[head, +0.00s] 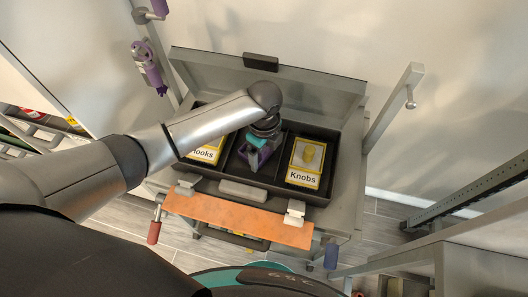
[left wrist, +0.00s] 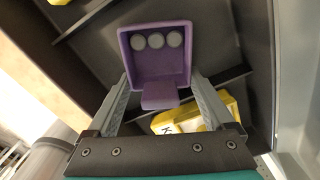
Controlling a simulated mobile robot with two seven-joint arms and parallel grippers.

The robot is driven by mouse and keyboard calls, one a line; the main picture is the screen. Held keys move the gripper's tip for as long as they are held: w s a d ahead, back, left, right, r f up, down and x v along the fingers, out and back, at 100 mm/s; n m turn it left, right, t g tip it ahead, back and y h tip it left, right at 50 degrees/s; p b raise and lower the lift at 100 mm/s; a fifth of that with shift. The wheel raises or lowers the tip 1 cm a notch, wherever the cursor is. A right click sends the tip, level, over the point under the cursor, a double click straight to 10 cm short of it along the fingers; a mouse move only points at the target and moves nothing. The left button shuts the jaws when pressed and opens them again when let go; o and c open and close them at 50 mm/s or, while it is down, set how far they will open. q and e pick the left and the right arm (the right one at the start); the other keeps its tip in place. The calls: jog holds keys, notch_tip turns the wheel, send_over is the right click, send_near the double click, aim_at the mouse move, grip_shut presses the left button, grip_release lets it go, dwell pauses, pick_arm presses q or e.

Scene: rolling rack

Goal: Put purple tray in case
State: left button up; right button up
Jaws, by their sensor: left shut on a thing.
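The purple tray (left wrist: 157,62) is a small square tray with a tab, holding three round grey pieces in a row. My left gripper (left wrist: 161,92) is shut on it near the tab. In the head view the tray (head: 264,156), partly hidden by my gripper (head: 257,150), is at the middle compartment of the open dark case (head: 312,132). I cannot tell whether it touches the case floor. The case's lid (head: 325,98) stands raised at the back. My right gripper is not in view.
A yellow "Hooks" box (head: 207,150) lies in the left compartment and a yellow "Knobs" box (head: 304,165) in the right one. Dividers flank the middle compartment. An orange board (head: 238,216) is clamped in front of the case. A grey post (head: 391,108) rises at right.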

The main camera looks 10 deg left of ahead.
pick_arm(q)
jog(key=shift+f, duration=0.15)
jog(key=o, duration=1.5)
jog(key=shift+o, duration=0.2)
notch_tip(320, 180, up, 12)
jog(key=p, duration=0.2)
jog(key=shift+r+p, duration=0.2)
jog(key=shift+p, duration=0.15)
jog(key=shift+s, duration=0.1)
